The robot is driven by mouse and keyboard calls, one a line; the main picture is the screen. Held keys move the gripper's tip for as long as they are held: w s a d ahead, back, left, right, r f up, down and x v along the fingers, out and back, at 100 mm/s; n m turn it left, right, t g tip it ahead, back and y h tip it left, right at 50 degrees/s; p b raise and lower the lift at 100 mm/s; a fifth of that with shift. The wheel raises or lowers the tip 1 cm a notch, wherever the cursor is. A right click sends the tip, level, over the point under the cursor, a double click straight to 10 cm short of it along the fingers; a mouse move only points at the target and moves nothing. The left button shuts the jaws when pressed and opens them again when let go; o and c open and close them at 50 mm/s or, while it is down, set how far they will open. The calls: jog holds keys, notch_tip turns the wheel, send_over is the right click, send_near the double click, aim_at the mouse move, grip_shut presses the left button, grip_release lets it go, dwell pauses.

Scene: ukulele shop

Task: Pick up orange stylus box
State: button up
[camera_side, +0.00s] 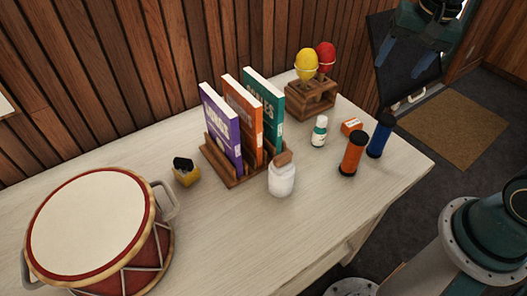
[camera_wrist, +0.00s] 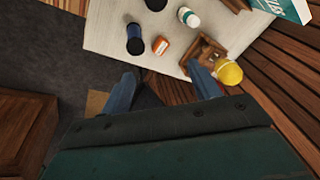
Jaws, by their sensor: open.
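The orange stylus box (camera_side: 351,126) is a small orange box with a white label, lying on the pale table near its right end. It also shows in the wrist view (camera_wrist: 161,46), above and beyond the gap between my fingers. My gripper (camera_wrist: 163,84) is open and empty, its two blue fingers spread apart. In the side view my gripper (camera_side: 405,70) is at the upper right, past the table's edge and apart from the box.
Close to the box stand a blue cylinder (camera_side: 380,135), an orange cylinder (camera_side: 352,154), a white-and-green bottle (camera_side: 319,131) and a wooden maraca holder (camera_side: 311,98). Books (camera_side: 246,118), a white jar (camera_side: 282,180) and a drum (camera_side: 90,225) are farther left. The table's front right corner (camera_side: 410,170) is bare.

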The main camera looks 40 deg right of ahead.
jog(key=w+d+f+m+g, duration=0.2)
jog(key=w+d+f+m, duration=0.1)
jog(key=w+f+m, duration=0.3)
jog(key=m, duration=0.4)
send_over(353, 123)
jog(key=shift+g, duration=0.4)
jog(key=shift+f, duration=8.3)
jog(key=shift+f, duration=0.1)
jog(key=shift+f, duration=2.5)
jog(key=c, duration=1.1)
jog(key=shift+o, duration=0.2)
